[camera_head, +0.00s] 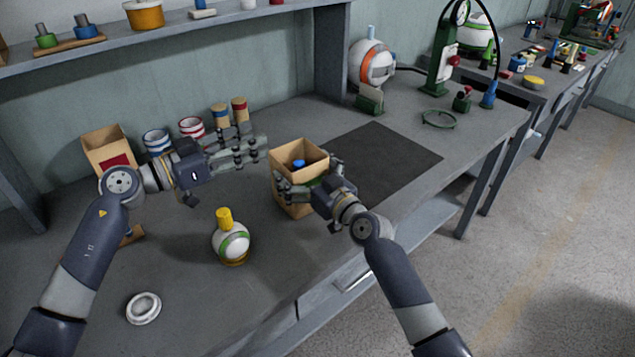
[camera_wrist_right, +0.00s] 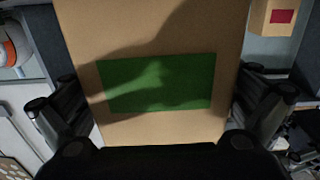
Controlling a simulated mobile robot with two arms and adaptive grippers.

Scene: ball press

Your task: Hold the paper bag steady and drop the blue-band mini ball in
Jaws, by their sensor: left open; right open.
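The open-topped brown paper bag (camera_head: 292,196) stands on the bench in the head view. In the right wrist view its face with a green label (camera_wrist_right: 158,84) fills the middle. A small blue top (camera_head: 298,163), which may belong to the blue-band mini ball, shows inside the bag mouth; the rest is hidden by the walls. My right gripper (camera_head: 308,178) is open at the bag's near side, with fingers on either side of it; I cannot tell whether they touch it. My left gripper (camera_head: 264,152) is open and empty, just left of the bag, near rim height.
A green-band ball with yellow cap (camera_head: 231,243), a white ring (camera_head: 144,308) and a red-label bag (camera_head: 106,148) stand left. Striped cups (camera_head: 191,127) line the back. A dark mat (camera_head: 385,165) lies right of the bag, clear. A shelf (camera_head: 200,27) overhangs the back.

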